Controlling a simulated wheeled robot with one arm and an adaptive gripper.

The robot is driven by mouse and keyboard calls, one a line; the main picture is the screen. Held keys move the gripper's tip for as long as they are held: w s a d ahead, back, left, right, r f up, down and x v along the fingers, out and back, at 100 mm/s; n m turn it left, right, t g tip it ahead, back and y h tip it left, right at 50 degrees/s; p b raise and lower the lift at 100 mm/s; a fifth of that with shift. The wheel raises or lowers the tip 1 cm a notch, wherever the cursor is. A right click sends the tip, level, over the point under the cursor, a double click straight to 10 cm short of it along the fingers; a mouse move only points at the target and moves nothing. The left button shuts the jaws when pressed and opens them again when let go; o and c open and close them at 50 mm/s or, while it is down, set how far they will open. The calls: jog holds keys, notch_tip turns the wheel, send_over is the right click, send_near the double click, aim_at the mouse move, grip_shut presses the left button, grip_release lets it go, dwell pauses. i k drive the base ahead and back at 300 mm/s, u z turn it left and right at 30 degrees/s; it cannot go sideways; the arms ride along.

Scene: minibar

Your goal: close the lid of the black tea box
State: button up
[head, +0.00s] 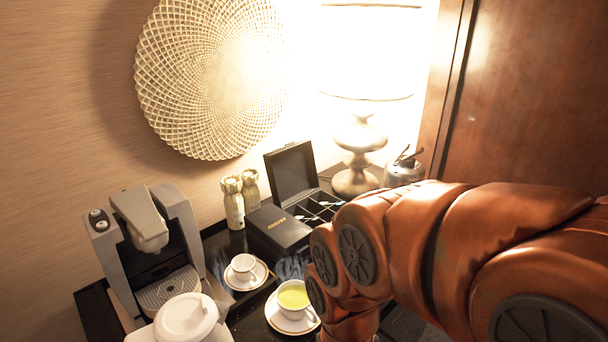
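The black tea box (325,206) stands at the back of the dark counter, against the wall. Its lid (291,173) is raised, roughly upright and leaning back. Several compartments with small packets show inside the box. My orange arm passes in front of the box's right side and covers part of the view there. My gripper lies outside the picture or behind the arm, so its fingers cannot be seen.
A shut black case (279,226) sits left of the tea box, near two gold bottles (234,202). A lamp (357,160) and metal pot (403,171) stand behind at right. A white cup (243,267), green tea cup (293,298) and coffee machine (150,250) occupy the front left.

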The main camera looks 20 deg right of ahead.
aim_at(291, 169)
jog(key=k, duration=1.25)
jog(key=z, duration=0.85)
jog(key=i, duration=1)
jog(key=u, duration=0.55)
jog(key=i, duration=0.5)
jog(key=u, duration=0.55)
